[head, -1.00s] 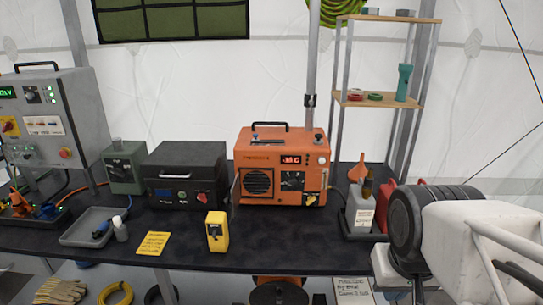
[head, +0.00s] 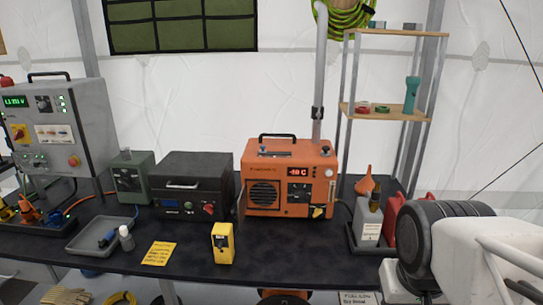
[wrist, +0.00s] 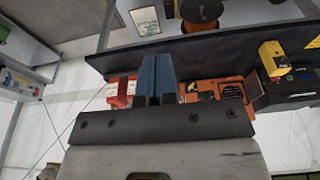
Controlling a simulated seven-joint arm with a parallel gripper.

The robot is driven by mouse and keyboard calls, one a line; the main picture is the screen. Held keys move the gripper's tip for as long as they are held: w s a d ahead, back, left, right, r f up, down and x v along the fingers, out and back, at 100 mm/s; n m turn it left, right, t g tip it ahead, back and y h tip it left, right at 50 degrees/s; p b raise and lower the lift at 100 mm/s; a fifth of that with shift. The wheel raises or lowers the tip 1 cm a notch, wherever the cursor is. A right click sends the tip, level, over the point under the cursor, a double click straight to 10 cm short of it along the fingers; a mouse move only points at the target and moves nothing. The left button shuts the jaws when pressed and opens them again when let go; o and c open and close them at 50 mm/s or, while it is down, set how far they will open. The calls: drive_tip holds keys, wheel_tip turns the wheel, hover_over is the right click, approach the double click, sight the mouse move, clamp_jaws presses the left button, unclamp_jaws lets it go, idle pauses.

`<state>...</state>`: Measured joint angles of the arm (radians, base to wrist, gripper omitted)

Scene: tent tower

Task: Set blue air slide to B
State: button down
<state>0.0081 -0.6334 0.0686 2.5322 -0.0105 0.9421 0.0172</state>
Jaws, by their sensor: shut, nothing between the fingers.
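I cannot make out a blue air slide or a B mark in either view. The grey control cabinet (head: 62,125), with a green display, knobs and small fittings, stands at the left end of the table. Orange and blue pieces (head: 52,216) sit in front of its base, too small to identify. The orange heater unit (head: 318,194), with a red display and a dial, stands right of the table's middle. My gripper (wrist: 157,57) shows only in the wrist view, its blue fingers shut and empty. It touches nothing that I can see.
A black case (head: 188,170), a green box (head: 129,192), a grey tray (head: 78,243) and a yellow meter (head: 222,254) stand on the black table. Bottles and red cans (head: 395,212) stand at its right, below a shelf rack (head: 385,112). Bare tabletop lies between the yellow meter and bottles.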

drive_tip(key=c, duration=1.8)
unclamp_jaws()
